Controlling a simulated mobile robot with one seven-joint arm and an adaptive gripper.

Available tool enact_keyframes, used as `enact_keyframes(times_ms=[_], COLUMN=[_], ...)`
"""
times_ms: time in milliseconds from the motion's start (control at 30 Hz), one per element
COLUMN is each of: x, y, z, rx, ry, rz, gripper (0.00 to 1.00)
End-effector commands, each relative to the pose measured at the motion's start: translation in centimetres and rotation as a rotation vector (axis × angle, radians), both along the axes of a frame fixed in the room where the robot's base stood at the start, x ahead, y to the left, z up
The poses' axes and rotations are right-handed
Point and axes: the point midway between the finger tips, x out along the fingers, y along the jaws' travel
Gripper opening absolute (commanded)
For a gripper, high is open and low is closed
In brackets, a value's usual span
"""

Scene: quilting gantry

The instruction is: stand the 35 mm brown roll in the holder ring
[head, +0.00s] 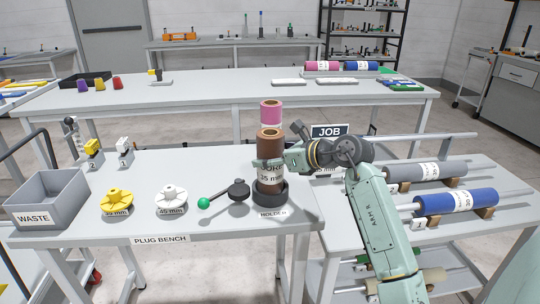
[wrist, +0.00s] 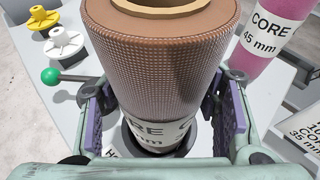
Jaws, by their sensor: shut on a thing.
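The brown roll (head: 270,148) stands upright, with a white label reading CORE and 35 mm. In the wrist view the brown roll (wrist: 175,65) fills the middle, with its open core end towards the camera. My gripper (head: 269,164) is shut on the roll, one finger on each side of it. The black holder ring (head: 270,199) is directly under the roll on the bench, behind a HOLDER label. The roll's lower end meets the ring's opening in the picture; how deep it sits I cannot tell. The wrist view shows part of the ring's dark rim (wrist: 127,138).
A pink 45 mm roll (head: 270,112) stands close behind. Left of the ring are a green-knobbed lever (head: 204,203), a white plug (head: 171,198), a yellow plug (head: 117,201) and a grey WASTE bin (head: 47,199). Grey (head: 425,172) and blue (head: 456,201) rolls lie at right.

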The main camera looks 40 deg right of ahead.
Motion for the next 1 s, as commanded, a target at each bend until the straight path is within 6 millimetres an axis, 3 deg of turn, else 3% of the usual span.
enact_keyframes(times_ms=[300, 333, 600, 1000], x=[0.00, 0.01, 0.01, 0.00], y=[0.00, 0.00, 0.00, 0.00], z=[-0.42, -0.35, -0.30, 0.22], rx=[-0.001, -0.001, -0.001, -0.001], ry=[-0.001, 0.000, 0.000, 0.000], rz=[-0.001, 0.000, 0.000, 0.000], gripper=[0.21, 0.58, 0.76, 0.77])
